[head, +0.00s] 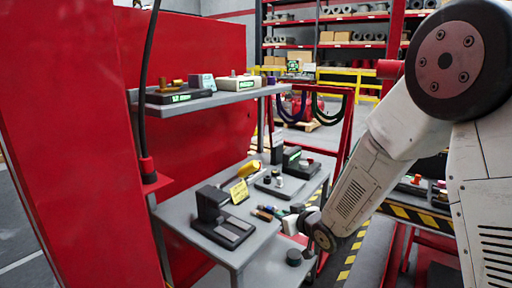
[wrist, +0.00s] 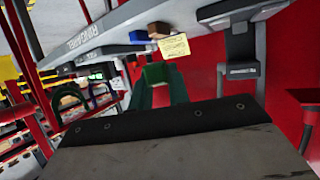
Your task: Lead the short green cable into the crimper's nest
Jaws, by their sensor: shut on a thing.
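My gripper (wrist: 158,92) shows in the wrist view as two dark green-looking fingers, shut on a lighter green piece (wrist: 156,73), which looks like the short green cable. The rest of the cable is hidden or too small to make out. In the head view my gripper (head: 292,224) is at the bench's right edge, its fingertips unclear. A black press-like tool, seemingly the crimper (head: 213,206), stands on the bench to the left of my gripper, apart from it. It seems to show in the wrist view at upper right (wrist: 240,58). Its nest cannot be made out.
A yellow note (head: 239,192) stands beside the press. Small coloured tools (head: 268,211) lie between the press and my gripper. A dark round piece (head: 294,257) sits at the bench's front right. A grey shelf (head: 235,97) overhangs the bench's back. Dark looped cables (head: 325,110) hang from a red rack.

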